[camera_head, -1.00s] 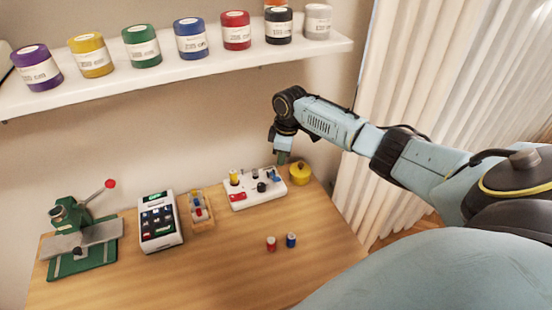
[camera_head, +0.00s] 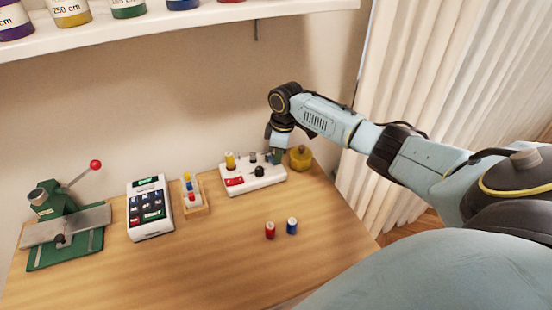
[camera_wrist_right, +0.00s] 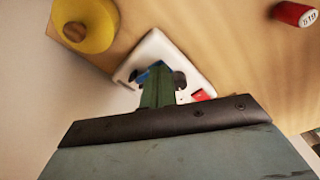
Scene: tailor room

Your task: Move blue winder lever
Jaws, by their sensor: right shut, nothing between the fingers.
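The white winder (camera_head: 262,184) stands at the back of the wooden table, with a red switch, a yellow spool and a black knob on top. Its blue lever (camera_wrist_right: 141,75) shows only in part in the right wrist view, beside the fingers; in the head view the gripper largely hides it. My right gripper (camera_head: 278,157) points down at the winder's right end, shut with nothing between its fingers. The fingers (camera_wrist_right: 157,76) overlap the lever's area in the wrist view; I cannot tell whether they touch it. My left gripper is out of view.
A yellow round pot (camera_head: 300,160) stands close to the right of the gripper. A red spool (camera_head: 270,231) and a blue spool (camera_head: 292,226) stand in front. A spool tray (camera_head: 195,209), a keypad device (camera_head: 150,225) and a green press (camera_head: 62,225) are to the left. The front table is clear.

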